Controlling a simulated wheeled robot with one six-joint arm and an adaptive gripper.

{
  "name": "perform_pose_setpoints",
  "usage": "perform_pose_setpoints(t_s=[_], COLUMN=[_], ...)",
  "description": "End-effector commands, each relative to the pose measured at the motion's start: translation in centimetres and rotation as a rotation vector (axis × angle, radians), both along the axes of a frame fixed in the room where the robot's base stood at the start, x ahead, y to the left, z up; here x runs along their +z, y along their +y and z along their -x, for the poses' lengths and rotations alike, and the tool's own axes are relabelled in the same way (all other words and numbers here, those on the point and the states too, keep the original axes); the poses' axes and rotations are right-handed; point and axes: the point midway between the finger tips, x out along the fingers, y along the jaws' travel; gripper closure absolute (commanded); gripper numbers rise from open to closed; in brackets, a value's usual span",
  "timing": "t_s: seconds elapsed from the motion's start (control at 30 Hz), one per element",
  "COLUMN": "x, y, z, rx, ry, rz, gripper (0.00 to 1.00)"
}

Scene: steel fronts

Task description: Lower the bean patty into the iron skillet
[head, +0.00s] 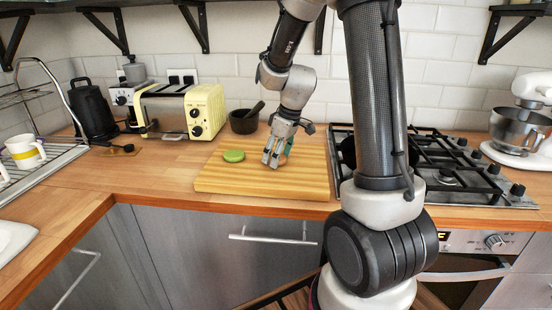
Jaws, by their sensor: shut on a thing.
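My gripper (271,161) points down over the right part of the wooden cutting board (215,183). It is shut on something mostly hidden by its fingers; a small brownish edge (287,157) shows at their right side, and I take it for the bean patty. I cannot tell whether it is clear of the board. A green round patty-like disc (233,156) lies on the board left of my gripper. A dark rounded shape (348,152) on the hob, partly behind my arm, may be the iron skillet; most of it is hidden.
The gas hob (450,170) with black grates lies right of the board. A dark mortar with pestle (244,121) stands behind the board. A cream toaster (185,110), black kettle (92,110) and dish rack (30,165) are left. A stand mixer (518,128) is at right.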

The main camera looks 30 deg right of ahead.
Motion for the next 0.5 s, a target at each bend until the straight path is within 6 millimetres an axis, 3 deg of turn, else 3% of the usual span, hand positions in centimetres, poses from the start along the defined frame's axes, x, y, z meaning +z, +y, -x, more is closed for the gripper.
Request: perform_pose_setpoints(t_s=[0.17, 0.5], x=[1.6, 8.4], y=[0.0, 0.0], z=[-0.1, -0.1], rx=[0.000, 0.000], ry=[-0.006, -0.004], rz=[0.000, 0.000], gripper=[0.62, 0.62])
